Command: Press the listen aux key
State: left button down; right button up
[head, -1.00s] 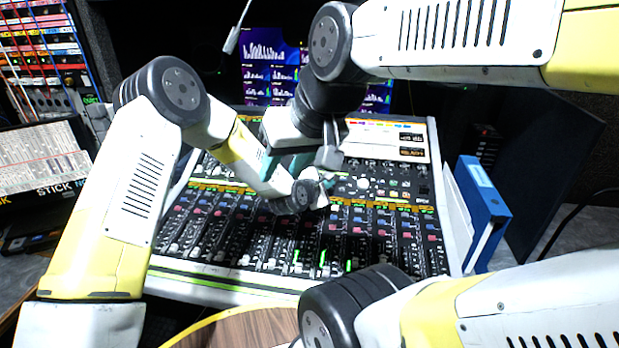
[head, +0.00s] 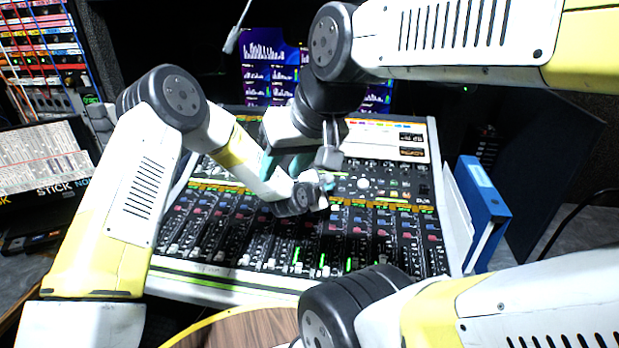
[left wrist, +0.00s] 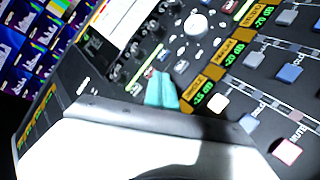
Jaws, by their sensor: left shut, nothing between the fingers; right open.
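The mixing console (head: 180,262) fills the middle of the head view. My left gripper (head: 330,185) is shut and empty over the console's upper middle. In the left wrist view its teal fingertips (left wrist: 162,90) are together, low over the black panel beside small keys (left wrist: 181,66) and a white knob (left wrist: 196,27). I cannot tell whether the tips touch the panel. Small key labels are unreadable, so I cannot single out the listen aux key. My right gripper (head: 285,163) is open, with teal fingers pointing down over the console, left of the left gripper and partly hidden by my arms.
Screens with level graphs (head: 263,62) stand behind the console. A blue binder (head: 484,205) is at its right side. Channel displays (left wrist: 209,91) and a pink mute button (left wrist: 287,151) lie near the left fingertips. The two arms are close together over the console.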

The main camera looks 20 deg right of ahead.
pick_arm(q)
jog(key=shift+f, duration=0.2)
dwell(0.6)
jog(key=shift+s+a+r, duration=0.15)
jog(key=shift+s+r, duration=0.05)
jog(key=shift+r, duration=0.5)
jog(key=shift+r, duration=0.15)
jog(key=shift+s+a+r, duration=0.15)
jog(key=shift+s+r, duration=0.15)
jog(key=shift+r, duration=0.45)
jog(key=shift+s+a+r, duration=0.2)
jog(key=shift+s+r, duration=0.05)
jog(key=shift+r, duration=0.45)
jog(key=shift+s+a+r, duration=0.15)
jog(key=shift+s+r, duration=0.15)
jog(key=shift+r, duration=0.45)
